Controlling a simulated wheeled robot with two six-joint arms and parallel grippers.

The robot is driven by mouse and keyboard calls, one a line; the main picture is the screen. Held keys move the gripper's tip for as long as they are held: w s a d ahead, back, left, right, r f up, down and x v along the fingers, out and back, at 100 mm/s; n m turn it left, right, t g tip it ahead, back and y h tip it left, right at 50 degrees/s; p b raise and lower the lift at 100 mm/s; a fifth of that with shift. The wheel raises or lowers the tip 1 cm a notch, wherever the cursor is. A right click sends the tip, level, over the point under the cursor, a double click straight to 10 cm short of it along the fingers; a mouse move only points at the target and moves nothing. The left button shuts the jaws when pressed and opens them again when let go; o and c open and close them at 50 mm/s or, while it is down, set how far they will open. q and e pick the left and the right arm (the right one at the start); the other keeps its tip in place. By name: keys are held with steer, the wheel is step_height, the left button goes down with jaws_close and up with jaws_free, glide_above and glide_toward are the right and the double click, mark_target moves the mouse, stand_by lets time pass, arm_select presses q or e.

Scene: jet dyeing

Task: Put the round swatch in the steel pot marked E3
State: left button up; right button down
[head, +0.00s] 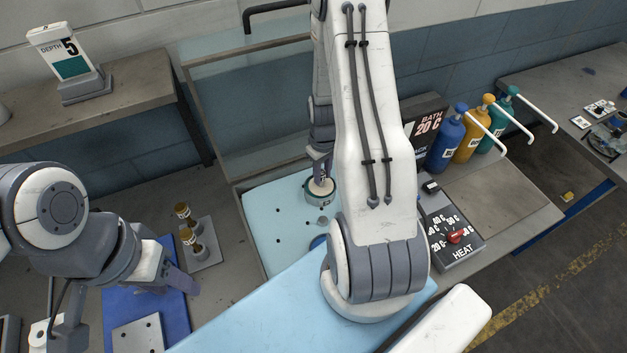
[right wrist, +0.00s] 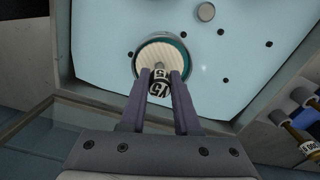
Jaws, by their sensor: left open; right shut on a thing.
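A round steel pot with a teal rim (head: 311,198) stands on the light blue panel; in the right wrist view the pot (right wrist: 186,56) is seen from above. No E3 mark is readable on it. A cream, ribbed round disc (right wrist: 158,55), which looks like the round swatch, lies within the rim. My right gripper (right wrist: 161,76) is shut on a small dark-and-white labelled piece (right wrist: 160,87) over the pot's near edge. I cannot tell whether this piece joins the disc. My left gripper (head: 178,283) is open and empty over the blue mat at lower left.
Two amber-capped vials (head: 187,236) stand on a holder left of the panel. A HEAT dial box (head: 452,235), a bath display (head: 427,125) and several pump bottles (head: 472,135) are on the right. A glass screen (head: 245,110) stands behind.

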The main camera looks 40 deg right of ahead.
mark_target(321, 186)
step_height(321, 186, down, 4)
steer(key=b, duration=0.3)
steer(key=shift+w+a+r, duration=0.1)
steer(key=shift+w+a, duration=0.05)
steer(key=shift+f, duration=0.2)
steer(key=shift+r, duration=0.2)
steer(key=shift+f, duration=0.25)
steer(key=c, duration=0.6)
jaws_free()
steer(key=shift+r, duration=0.1)
